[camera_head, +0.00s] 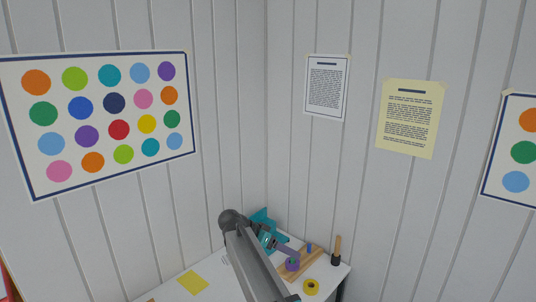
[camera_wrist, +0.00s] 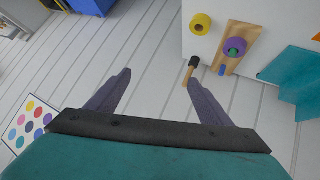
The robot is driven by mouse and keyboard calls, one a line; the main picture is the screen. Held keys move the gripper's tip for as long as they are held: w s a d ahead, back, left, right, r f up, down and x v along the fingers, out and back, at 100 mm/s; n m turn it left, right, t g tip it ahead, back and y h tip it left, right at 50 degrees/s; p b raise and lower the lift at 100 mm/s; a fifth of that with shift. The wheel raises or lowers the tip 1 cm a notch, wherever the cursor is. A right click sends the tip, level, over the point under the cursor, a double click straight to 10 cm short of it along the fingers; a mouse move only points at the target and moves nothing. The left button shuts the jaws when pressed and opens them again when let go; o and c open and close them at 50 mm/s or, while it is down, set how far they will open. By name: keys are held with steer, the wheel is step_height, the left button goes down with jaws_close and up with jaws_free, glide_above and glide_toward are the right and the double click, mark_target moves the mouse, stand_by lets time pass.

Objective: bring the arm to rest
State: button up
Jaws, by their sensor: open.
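My gripper (camera_wrist: 158,76) shows in the wrist view with its two purple fingers spread apart and nothing between them. In the head view my gripper (camera_head: 297,254) hangs over the white table (camera_head: 215,280), close to a wooden board (camera_head: 312,258). The arm reaches in from the bottom of that view and hides part of the table. Whether the fingers touch anything below cannot be told there.
The board carries a purple ring (camera_wrist: 235,46) and a blue peg (camera_head: 309,247). Nearby are a yellow roll (camera_head: 311,287), a wooden-handled tool (camera_head: 337,248), a teal object (camera_wrist: 300,85) and a yellow sheet (camera_head: 193,283). White panelled walls (camera_head: 230,120) stand close behind.

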steer(key=s+d+f+n+g+y, duration=0.1)
steer(key=s+d+f+n+y, duration=0.15)
steer(key=s+d+f, duration=0.45)
steer(key=s+d+f+n+g+y, duration=0.1)
steer(key=s+d+f+n+y, duration=0.15)
steer(key=s+f, duration=0.45)
steer(key=s+d+f+n+y, duration=0.2)
steer(key=s+f+n+y, duration=0.3)
steer(key=s+f, duration=0.65)
steer(key=s+f+g+b, duration=0.2)
steer(key=s+f+b, duration=0.5)
steer(key=f, duration=0.6)
steer(key=s+f+g+b, duration=0.2)
steer(key=s+f+b, duration=0.6)
steer(key=f, duration=0.6)
steer(key=s+f+g+b, duration=0.2)
steer(key=s+f+b, duration=0.6)
steer(key=f, duration=0.6)
steer(key=shift+s+a+f, duration=0.25)
steer(key=shift+s, duration=0.85)
